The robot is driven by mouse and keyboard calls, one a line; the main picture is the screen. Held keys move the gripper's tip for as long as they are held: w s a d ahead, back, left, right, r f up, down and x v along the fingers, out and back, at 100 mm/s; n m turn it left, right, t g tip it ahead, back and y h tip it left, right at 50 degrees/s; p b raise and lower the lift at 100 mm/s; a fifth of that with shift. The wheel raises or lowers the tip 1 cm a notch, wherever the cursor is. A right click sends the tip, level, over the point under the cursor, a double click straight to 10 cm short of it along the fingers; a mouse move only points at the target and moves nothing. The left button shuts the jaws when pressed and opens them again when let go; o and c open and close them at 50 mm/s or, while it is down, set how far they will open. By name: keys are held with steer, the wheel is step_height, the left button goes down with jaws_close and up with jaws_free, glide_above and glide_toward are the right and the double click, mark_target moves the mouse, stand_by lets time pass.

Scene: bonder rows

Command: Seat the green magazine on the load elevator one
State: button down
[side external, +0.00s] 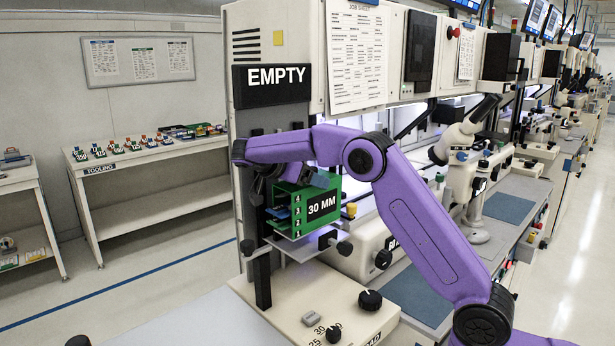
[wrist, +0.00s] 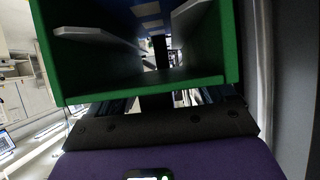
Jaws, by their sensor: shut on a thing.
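The green magazine (side external: 284,222) is a box with an open slotted side, numbered slots and a black "30 MM" label. It is upright, right over the thin grey plate (side external: 304,250) of the load elevator. I cannot tell whether its underside touches the plate. My gripper (side external: 288,184) is shut on the magazine, reaching in from the upper left; its fingertips are mostly hidden. In the wrist view, the magazine (wrist: 210,85) fills the upper middle, with pale ledges and green walls.
An "EMPTY" sign (side external: 272,84) hangs on the cabinet above. A beige base with black knobs (side external: 370,300) lies below the plate. A microscope (side external: 463,150) stands to the right. A tooling table (side external: 150,150) with several small parts stands at the back left.

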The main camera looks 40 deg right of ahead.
mark_target(288, 186)
steer(key=shift+f, duration=1.95)
stand_by(0.4)
jaws_free()
steer(key=shift+f, duration=0.1)
steer(key=shift+a, duration=0.1)
steer(key=v, duration=1.1)
steer(key=shift+a+r, duration=0.3)
steer(key=shift+a, duration=0.1)
stand_by(0.6)
